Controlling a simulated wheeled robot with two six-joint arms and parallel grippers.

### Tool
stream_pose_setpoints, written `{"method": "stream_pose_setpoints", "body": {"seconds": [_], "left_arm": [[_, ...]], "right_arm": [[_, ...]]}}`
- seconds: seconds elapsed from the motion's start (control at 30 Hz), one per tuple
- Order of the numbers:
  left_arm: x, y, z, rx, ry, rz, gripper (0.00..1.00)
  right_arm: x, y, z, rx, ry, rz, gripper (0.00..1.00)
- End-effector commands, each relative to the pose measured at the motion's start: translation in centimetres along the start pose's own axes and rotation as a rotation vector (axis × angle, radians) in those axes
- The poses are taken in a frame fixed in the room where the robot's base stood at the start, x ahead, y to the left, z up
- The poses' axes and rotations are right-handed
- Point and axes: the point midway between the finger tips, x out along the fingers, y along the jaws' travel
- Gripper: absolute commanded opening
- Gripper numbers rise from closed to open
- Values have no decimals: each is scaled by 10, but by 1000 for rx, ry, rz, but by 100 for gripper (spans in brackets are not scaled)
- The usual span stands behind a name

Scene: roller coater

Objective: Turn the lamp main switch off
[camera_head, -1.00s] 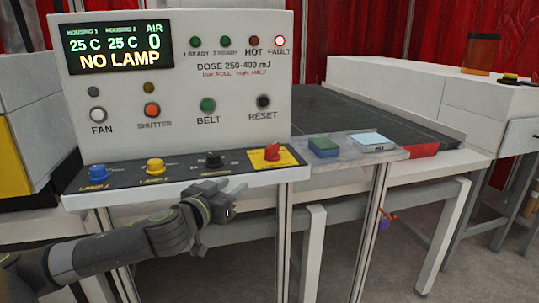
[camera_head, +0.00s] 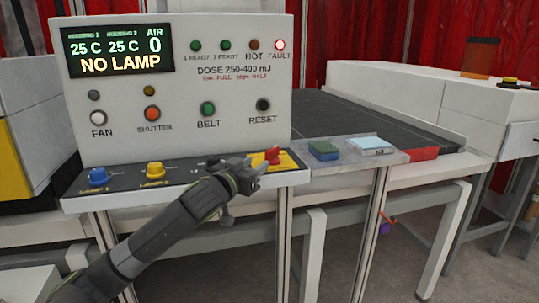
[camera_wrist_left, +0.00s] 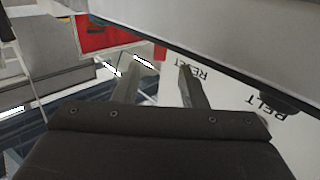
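A red rotary switch (camera_head: 273,155) on a yellow plate (camera_head: 291,162) sits at the right end of the black control strip; it looks like the lamp main switch, but its label is unreadable. My left gripper (camera_head: 256,165) is at the left side of this switch and partly covers the plate. Whether it touches the switch cannot be told. In the left wrist view its two fingers (camera_wrist_left: 158,72) stand apart with no held object visible between them. The display (camera_head: 117,51) reads NO LAMP, and the red FAULT light (camera_head: 280,45) is lit. My right gripper is not in view.
A blue knob (camera_head: 98,177) and a yellow knob (camera_head: 155,169) stand on the strip's left part; my arm hides the black knob. Push buttons line the upright panel.

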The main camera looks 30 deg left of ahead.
Motion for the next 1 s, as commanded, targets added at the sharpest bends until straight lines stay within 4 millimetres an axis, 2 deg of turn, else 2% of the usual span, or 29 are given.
{"method": "stream_pose_setpoints", "body": {"seconds": [0.3,0.5,0.7,0.97,1.0], "left_arm": [[54,0,-1,-5,2,0,38],[76,0,-1,-2,1,-1,38],[85,0,0,0,0,0,38],[86,0,0,1,0,0,38],[86,0,0,1,0,0,36]], "right_arm": [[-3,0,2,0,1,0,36],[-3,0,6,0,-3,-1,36],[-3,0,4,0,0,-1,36],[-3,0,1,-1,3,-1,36],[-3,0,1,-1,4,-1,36]]}}
